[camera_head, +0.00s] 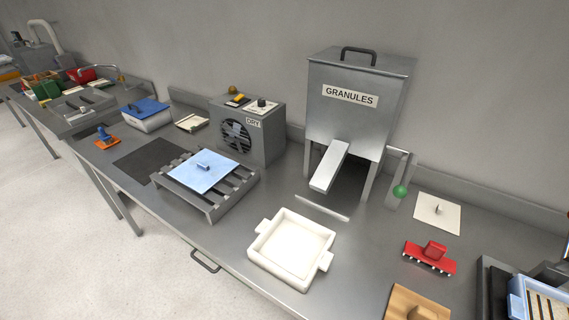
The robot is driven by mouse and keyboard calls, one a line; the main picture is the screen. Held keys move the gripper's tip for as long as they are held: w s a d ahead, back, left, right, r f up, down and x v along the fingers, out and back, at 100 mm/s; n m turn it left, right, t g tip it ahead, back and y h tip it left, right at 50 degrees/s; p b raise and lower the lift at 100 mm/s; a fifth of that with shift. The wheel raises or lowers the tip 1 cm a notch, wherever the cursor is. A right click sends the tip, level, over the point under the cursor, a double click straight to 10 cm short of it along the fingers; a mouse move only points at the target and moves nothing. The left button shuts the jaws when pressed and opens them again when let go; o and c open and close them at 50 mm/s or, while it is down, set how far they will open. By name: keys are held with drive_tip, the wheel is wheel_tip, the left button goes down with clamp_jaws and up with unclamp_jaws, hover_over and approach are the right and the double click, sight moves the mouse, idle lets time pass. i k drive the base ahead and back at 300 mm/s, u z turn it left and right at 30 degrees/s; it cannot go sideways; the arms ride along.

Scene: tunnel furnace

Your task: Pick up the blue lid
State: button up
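A dark blue lid (145,107) sits on a white box (152,123) on the bench at the left, with a small dark handle on top. A light blue square plate (216,172) with a small knob lies on a grey slatted rack (215,208) nearer the middle. I cannot tell for certain which of the two the task means; the dark blue one looks like a lid on its box. My gripper is not in view.
A white tray with side handles (318,236) stands at the front. The drying fan box (270,135) and the granules hopper (318,92) stand behind. A red block tool (430,262) lies right. A dark mat (140,158) lies left of the rack.

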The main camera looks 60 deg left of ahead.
sight(203, 171)
drive_tip(key=k, duration=0.5)
drive_tip(key=z, duration=1.55)
drive_tip(key=i, duration=0.7)
drive_tip(key=u, duration=4.4)
drive_tip(key=i, duration=0.4)
drive_tip(key=k, duration=1.15)
drive_tip(key=u, duration=0.85)
drive_tip(key=i, duration=1.25)
drive_tip(key=u, duration=0.5)
